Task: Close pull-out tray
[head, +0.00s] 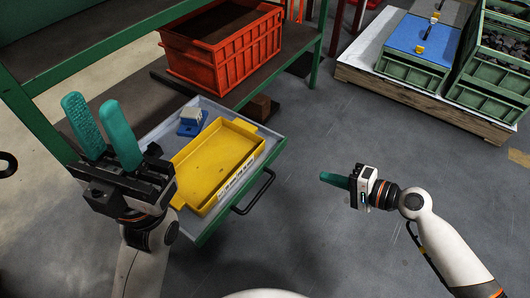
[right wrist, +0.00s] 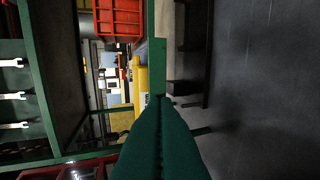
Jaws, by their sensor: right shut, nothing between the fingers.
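The pull-out tray (head: 209,235) is a grey board with a green front edge, standing out from the green shelf frame in the head view. It has a black handle (head: 256,197) on its front. A yellow bin (head: 215,160) and a small blue block-like item (head: 191,121) sit on it. My left gripper (head: 102,128) is open, with two teal fingers apart, over the left side near the tray. My right gripper (head: 334,180) is shut and empty, to the right of the handle and apart from it. In the right wrist view its fingers (right wrist: 160,135) are pressed together, pointing towards the tray's front.
A red crate (head: 222,50) stands on the shelf behind the tray. At the upper right a wooden pallet (head: 420,97) carries green crates (head: 412,70) and a blue lid (head: 422,37). The grey floor between the tray and the pallet is clear.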

